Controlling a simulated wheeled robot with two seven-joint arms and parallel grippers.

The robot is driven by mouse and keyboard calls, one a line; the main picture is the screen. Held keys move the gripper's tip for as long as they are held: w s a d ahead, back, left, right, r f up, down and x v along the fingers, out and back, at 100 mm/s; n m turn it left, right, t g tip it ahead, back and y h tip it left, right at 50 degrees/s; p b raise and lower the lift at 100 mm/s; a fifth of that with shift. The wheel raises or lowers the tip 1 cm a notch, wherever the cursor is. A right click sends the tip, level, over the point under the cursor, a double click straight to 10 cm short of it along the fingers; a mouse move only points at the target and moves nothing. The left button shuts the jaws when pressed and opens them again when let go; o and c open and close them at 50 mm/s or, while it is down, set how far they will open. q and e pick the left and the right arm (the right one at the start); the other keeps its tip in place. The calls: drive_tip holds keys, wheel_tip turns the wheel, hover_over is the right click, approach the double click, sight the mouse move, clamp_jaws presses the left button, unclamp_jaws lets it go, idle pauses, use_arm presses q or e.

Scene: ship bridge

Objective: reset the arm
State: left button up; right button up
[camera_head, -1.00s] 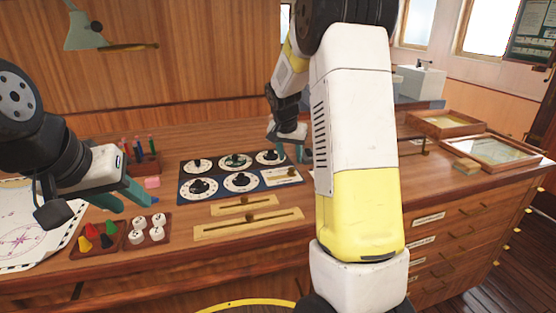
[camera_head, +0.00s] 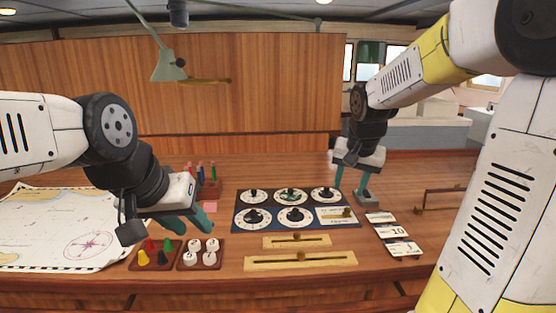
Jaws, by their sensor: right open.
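My right arm comes in from the upper right, and its gripper (camera_head: 351,190) hangs at the right end of the dial panel (camera_head: 268,226). Its two teal fingers are apart with nothing seen between them. My left arm comes in from the left. Its gripper (camera_head: 190,226) is tilted down above the far side of the small trays with pieces, its teal fingers apart and empty. The dial panel carries several black-knobbed white dials.
A tray of coloured pawns (camera_head: 137,264) and a tray of white pieces (camera_head: 186,262) lie below my left gripper. A chart (camera_head: 50,225) lies at left. Brass slider strips (camera_head: 300,261) lie in front of the panel, number cards (camera_head: 395,234) to its right. A lamp (camera_head: 168,66) hangs behind.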

drive_tip(key=s+a+r+n+y, duration=0.1)
drive_tip(key=s+a+n, duration=0.1)
drive_tip(key=s, duration=0.8)
drive_tip(key=s+a+r+n+t+y, duration=0.1)
drive_tip(key=s+a, duration=0.3)
drive_tip(key=s, duration=0.5)
drive_tip(key=shift+s+a+r+n+t, duration=0.15)
drive_tip(key=shift+s+r+n+t, duration=0.2)
drive_tip(key=shift+n, duration=0.55)
idle(0.8)
